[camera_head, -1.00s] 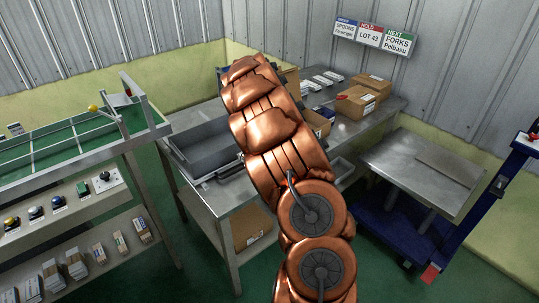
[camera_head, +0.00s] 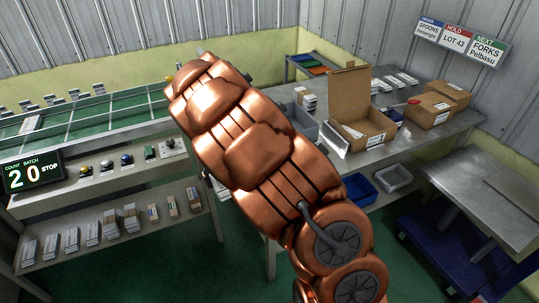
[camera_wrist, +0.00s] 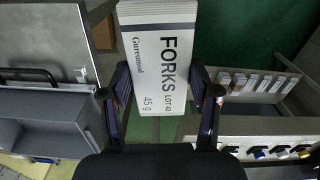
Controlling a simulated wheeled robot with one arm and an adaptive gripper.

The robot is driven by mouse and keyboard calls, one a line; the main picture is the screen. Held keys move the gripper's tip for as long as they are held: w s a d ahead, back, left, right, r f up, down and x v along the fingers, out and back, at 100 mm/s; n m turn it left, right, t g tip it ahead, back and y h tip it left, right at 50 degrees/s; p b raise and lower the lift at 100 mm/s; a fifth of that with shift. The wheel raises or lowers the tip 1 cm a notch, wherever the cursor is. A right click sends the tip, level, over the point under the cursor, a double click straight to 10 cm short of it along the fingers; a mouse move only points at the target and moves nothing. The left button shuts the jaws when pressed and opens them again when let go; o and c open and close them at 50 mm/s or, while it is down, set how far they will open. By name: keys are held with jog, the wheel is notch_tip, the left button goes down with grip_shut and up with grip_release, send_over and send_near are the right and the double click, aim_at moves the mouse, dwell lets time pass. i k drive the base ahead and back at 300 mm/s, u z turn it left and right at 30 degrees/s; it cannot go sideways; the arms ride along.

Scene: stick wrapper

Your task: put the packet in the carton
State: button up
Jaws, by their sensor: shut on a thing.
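My gripper (camera_wrist: 160,102) is shut on a white packet (camera_wrist: 160,50) in the wrist view, with one finger on each side of it. The packet is printed "FORKS LOT 43" and "45 g". In the head view my copper arm hides the gripper and the packet. An open cardboard carton (camera_head: 349,92) with its lid raised stands on the metal table, right of my arm. Its inside is only partly visible, and I cannot tell what is in it.
A grey tray (camera_wrist: 45,125) lies left of the packet in the wrist view. Closed brown boxes (camera_head: 428,110) stand right of the carton. A sign (camera_head: 455,38) reads "HOLD LOT 43". A blue trolley (camera_head: 480,215) stands at right.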

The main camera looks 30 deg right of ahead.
aim_at(369, 130)
jog(key=u, duration=2.65)
jog(key=k, duration=1.7)
jog(key=z, duration=2.7)
jog(key=i, duration=0.5)
